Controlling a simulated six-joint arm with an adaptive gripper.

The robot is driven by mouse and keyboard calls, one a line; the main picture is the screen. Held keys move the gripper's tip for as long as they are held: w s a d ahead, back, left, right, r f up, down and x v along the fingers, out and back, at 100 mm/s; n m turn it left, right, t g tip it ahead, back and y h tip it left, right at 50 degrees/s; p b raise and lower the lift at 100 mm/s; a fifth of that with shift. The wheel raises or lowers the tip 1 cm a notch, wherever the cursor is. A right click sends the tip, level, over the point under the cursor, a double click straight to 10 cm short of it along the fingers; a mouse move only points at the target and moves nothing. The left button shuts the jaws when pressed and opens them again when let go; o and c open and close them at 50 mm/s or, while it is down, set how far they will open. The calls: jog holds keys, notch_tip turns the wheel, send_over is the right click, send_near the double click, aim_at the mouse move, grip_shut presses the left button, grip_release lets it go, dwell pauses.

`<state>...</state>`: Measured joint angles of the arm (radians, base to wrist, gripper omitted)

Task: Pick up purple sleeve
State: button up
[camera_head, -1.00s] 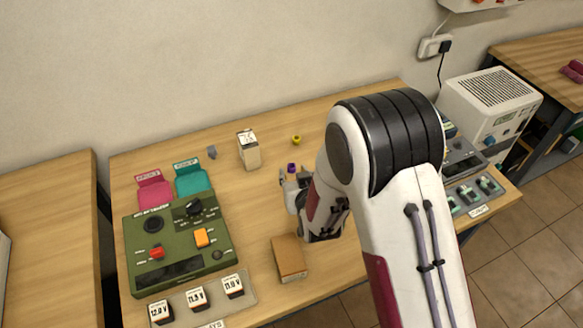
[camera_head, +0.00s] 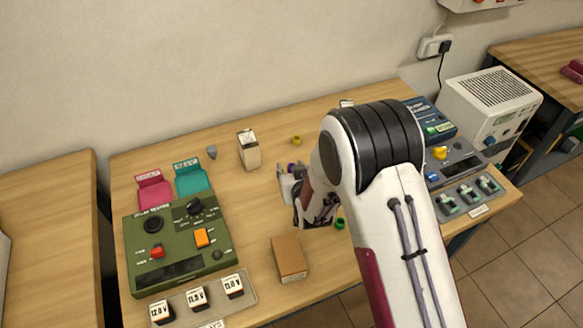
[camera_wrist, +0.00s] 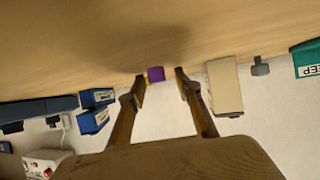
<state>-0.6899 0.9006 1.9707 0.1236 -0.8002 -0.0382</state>
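The purple sleeve (camera_wrist: 156,75) is a small purple piece on the wooden table. In the wrist view it shows between and just beyond the two fingertips of my gripper (camera_wrist: 160,77), with a gap on each side. In the head view the sleeve (camera_head: 291,167) is partly hidden at the tips of my gripper (camera_head: 288,169). My gripper is open, with nothing held between its fingers.
A yellow ring (camera_head: 296,140) lies behind the sleeve. A beige box (camera_head: 249,152) and a small grey piece (camera_head: 212,152) stand to the left. A brown box (camera_head: 289,259) lies nearer, and a green ring (camera_head: 340,223) sits by my arm. The green tester (camera_head: 180,240) fills the left side.

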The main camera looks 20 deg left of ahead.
jog(key=c, duration=0.6)
jog(key=shift+r, duration=0.1)
jog(key=shift+r, duration=4.9)
